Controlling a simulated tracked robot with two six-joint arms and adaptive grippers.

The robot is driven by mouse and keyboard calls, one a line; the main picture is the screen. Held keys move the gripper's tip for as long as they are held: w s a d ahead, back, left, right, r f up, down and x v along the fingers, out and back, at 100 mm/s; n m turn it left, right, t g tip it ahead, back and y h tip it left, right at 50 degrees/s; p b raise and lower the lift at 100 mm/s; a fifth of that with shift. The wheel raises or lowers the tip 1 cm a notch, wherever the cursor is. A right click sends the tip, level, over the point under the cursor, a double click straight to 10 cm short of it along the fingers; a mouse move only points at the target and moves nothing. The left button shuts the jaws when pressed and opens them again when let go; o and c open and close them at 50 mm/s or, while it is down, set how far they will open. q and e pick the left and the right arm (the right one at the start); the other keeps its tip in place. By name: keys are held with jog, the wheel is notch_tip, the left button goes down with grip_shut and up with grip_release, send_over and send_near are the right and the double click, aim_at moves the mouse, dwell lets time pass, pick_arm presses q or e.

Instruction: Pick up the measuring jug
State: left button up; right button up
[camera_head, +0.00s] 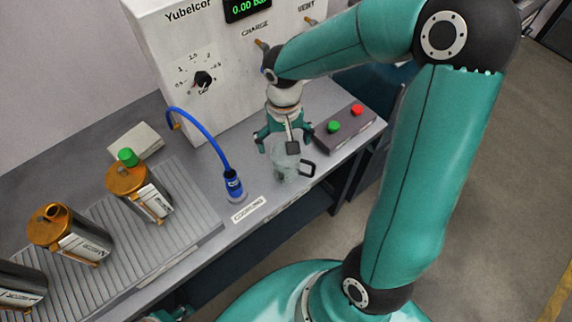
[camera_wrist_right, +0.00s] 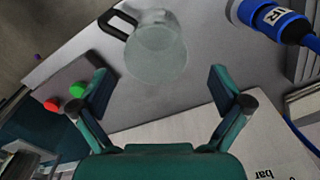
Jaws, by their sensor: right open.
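The measuring jug (camera_head: 289,172) is clear and see-through with a black handle on its right side in the head view. It stands on the grey bench near its front edge. My right gripper (camera_head: 284,142) is open and empty, over and just behind the jug, and hides part of its top. In the right wrist view the jug (camera_wrist_right: 155,52) sits beyond the open fingers of the right gripper (camera_wrist_right: 160,80), roughly centred between them, with its handle to the upper left.
A box with green and red buttons (camera_head: 346,128) is right of the jug. A blue hose with a coupling (camera_head: 233,188) stands to its left. The white pump panel (camera_head: 215,60) rises behind. Several brown-topped canisters (camera_head: 139,190) stand on a ribbed mat (camera_head: 185,235).

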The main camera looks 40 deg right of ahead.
send_over(286, 157)
jog(key=s+a, duration=0.3)
jog(key=shift+d+f+p, duration=0.15)
jog(key=shift+f+p, duration=0.15)
jog(key=shift+f, duration=3.1)
jog(key=shift+c, duration=0.2)
jog(key=c, duration=1)
jog(key=shift+w+r, duration=0.1)
jog(key=shift+r, duration=0.1)
